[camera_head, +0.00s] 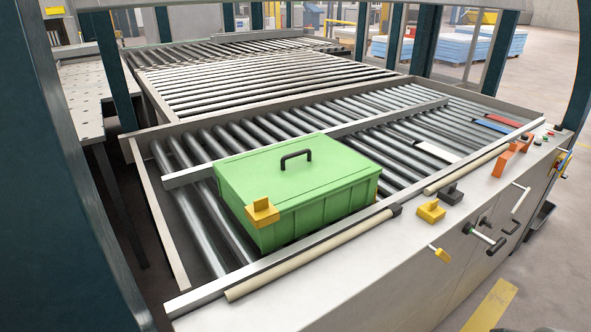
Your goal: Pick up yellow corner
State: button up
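A yellow block-like piece (430,211) sits on the light grey ledge of the machine, right of the green box. Another yellow piece (262,212) with a small raised stub is at the near left corner of the green box's lid (297,167). A smaller yellow piece (441,254) is on the front face of the ledge. I cannot tell for certain which one is the yellow corner. My gripper is not in view.
The green box with a black handle (296,157) stands on the roller conveyor (205,225). A black piece (451,194) and orange pieces (505,160) stand along the ledge. Handled tools hang on its front. A beige rod (312,252) lies along the near edge. Dark posts (60,150) frame the view.

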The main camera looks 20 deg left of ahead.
aim_at(430, 212)
jog(key=i+l, duration=0.1)
jog(key=l, duration=0.15)
jog(key=i+l+u, duration=0.15)
jog(key=l, duration=0.15)
jog(key=i+l+u, duration=0.1)
jog(key=i+l, duration=0.2)
jog(key=i+l+u, duration=0.1)
jog(key=i+l, duration=0.2)
jog(key=l, duration=0.2)
jog(key=i+l+u, duration=0.15)
jog(key=i+l, duration=0.15)
jog(key=l, duration=0.15)
